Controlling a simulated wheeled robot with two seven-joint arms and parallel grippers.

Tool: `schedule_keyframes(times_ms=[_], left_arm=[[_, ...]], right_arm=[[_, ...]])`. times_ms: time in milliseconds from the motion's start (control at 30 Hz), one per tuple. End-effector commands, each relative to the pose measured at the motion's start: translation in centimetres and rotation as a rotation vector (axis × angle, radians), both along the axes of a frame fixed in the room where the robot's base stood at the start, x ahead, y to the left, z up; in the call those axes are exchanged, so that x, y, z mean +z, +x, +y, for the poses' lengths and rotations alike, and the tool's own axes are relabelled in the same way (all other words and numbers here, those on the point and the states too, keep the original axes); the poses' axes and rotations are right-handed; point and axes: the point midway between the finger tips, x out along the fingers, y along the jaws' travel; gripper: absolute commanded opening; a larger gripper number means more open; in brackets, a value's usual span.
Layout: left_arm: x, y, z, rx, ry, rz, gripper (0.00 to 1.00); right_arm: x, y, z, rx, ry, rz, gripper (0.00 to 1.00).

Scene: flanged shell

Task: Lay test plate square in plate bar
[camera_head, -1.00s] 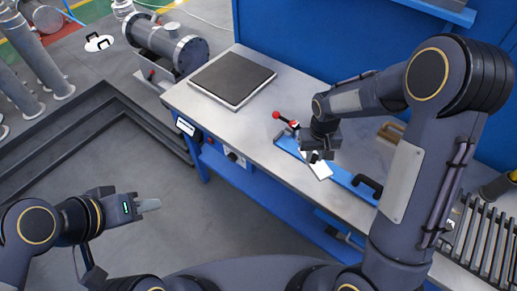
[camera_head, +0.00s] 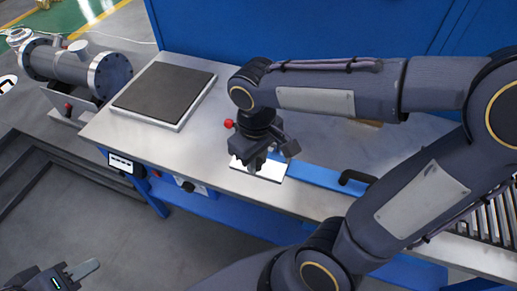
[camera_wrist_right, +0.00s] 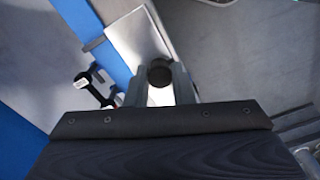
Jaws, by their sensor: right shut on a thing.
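The test plate (camera_head: 270,169), a pale rectangle, is under my right gripper (camera_head: 260,163) at the blue plate bar (camera_head: 318,177) on the bench. In the right wrist view the fingers (camera_wrist_right: 158,88) are shut on a dark round knob (camera_wrist_right: 160,72) over the plate (camera_wrist_right: 135,35). The plate's left edge runs along the blue bar (camera_wrist_right: 90,22), roughly parallel to it. I cannot tell whether the plate rests in the bar or hovers above it. My left gripper (camera_head: 84,268) is low at the left, away from the bench; its jaw gap is unclear.
A dark square slab (camera_head: 165,92) lies on the bench's left. A red-knobbed lever (camera_head: 229,123) stands near the plate, and a black handle (camera_head: 357,177) is on the bar. A roller conveyor (camera_head: 490,205) is at the right. Bare bench (camera_head: 200,150) lies left of the plate.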

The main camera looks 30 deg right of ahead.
Motion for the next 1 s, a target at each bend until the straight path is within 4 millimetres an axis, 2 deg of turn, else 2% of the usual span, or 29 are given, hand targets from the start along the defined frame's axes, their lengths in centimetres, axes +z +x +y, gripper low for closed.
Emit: schedule_keyframes(times_ms=[267,500,767,1000], left_arm=[[0.9,0.0,0.0,0.000,0.000,0.000,0.36],[1.0,0.0,0.0,0.000,0.000,0.000,0.36],[1.1,0.0,0.0,0.000,0.000,0.000,0.36],[1.0,0.0,0.0,0.000,0.000,0.000,0.36]], right_arm=[[-2.7,5.4,-3.7,-0.007,0.000,0.002,0.00],[-6.7,8.1,-5.5,-0.002,0.000,0.001,0.00],[-8.4,9.3,-6.3,-0.002,0.001,-0.002,0.00],[-11.4,9.6,-6.5,-0.001,0.000,-0.001,0.00]])
